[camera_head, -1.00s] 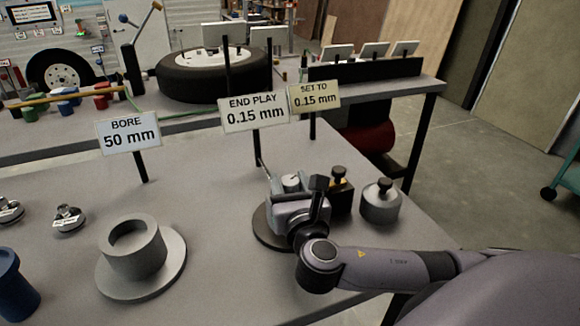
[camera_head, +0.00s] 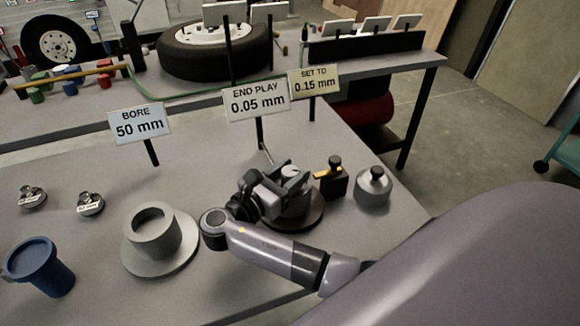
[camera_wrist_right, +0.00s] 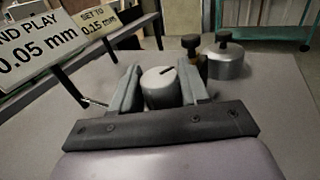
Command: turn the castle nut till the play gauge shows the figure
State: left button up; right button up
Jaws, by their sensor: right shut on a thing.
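The castle nut (camera_head: 290,171) is a light grey round cap with a dark slot, on top of a round unit with a dark base (camera_head: 306,224). My right gripper (camera_head: 289,178) is shut on the nut. In the right wrist view its two fingers (camera_wrist_right: 160,92) press on either side of the nut (camera_wrist_right: 160,86). The end play gauge sign (camera_head: 257,102) reads 0.05 mm. The sign beside it (camera_head: 314,82) reads SET TO 0.15 mm. My left gripper is not in view.
A black block with a brass part (camera_head: 333,183) and a grey knobbed pot (camera_head: 373,187) stand close right of the unit. A flanged grey hub (camera_head: 152,246), a blue cup (camera_head: 40,268) and a BORE 50 mm sign (camera_head: 140,122) are at left.

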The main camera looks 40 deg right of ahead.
aim_at(290, 171)
jog(key=shift+m+g, duration=2.1)
jog(key=shift+g, duration=1.3)
jog(key=o, duration=0.9)
jog(key=shift+d, duration=0.1)
jog(key=shift+o, duration=0.2)
notch_tip(290, 171, up, 8)
jog(key=p, duration=0.3)
jog(key=shift+r, duration=0.15)
notch_tip(290, 171, up, 12)
jog(key=shift+f, duration=0.2)
